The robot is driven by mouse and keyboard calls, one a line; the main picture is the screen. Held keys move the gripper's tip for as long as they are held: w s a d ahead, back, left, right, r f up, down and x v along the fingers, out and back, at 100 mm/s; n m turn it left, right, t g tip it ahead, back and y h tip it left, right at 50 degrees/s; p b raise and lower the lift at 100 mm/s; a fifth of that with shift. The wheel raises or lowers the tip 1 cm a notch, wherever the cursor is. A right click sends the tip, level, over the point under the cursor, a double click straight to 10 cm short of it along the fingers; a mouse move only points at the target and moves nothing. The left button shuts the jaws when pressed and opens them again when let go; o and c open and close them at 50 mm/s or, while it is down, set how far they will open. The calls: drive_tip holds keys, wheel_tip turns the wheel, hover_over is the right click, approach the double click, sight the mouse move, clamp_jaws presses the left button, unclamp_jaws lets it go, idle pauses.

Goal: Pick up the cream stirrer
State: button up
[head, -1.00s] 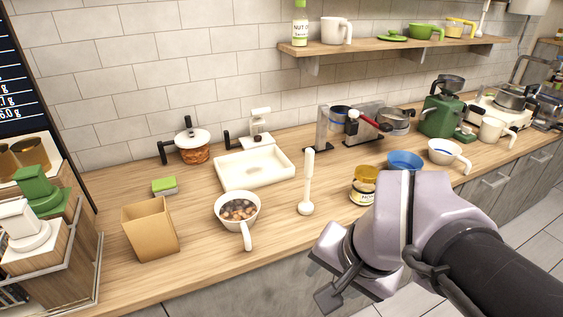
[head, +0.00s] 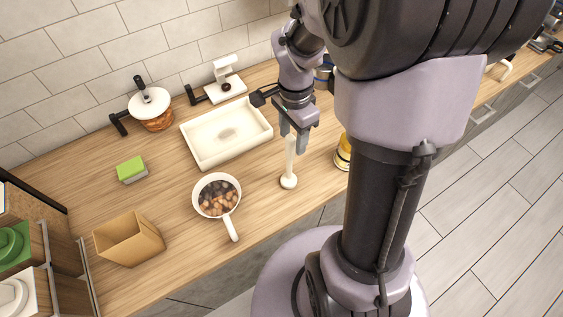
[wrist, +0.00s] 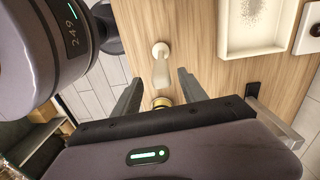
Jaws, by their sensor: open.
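The cream stirrer (head: 290,170) stands upright on the wooden counter, with a round base and a slim handle. My gripper (head: 292,143) is open above it, with its fingers around the top of the handle in the head view. In the wrist view the stirrer (wrist: 161,65) lies between and beyond the two open fingers, and my gripper (wrist: 158,90) does not clearly touch it. The upper end of the handle is partly hidden by the fingers in the head view.
A pan of brown and dark pieces (head: 217,197) stands left of the stirrer. A cream tray (head: 197,155) is behind it. A yellow jar (head: 342,155) is close on the right, partly behind my arm. A tan box (head: 128,240) and green sponge (head: 131,169) stand farther left.

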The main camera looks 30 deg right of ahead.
sight(290, 150)
drive_tip(key=shift+f, duration=0.5)
drive_tip(key=f, duration=0.2)
drive_tip(key=f+b, duration=0.1)
drive_tip(key=f, duration=0.2)
drive_tip(key=shift+w+a, duration=0.2)
drive_tip(key=shift+s+r, duration=0.1)
clamp_jaws()
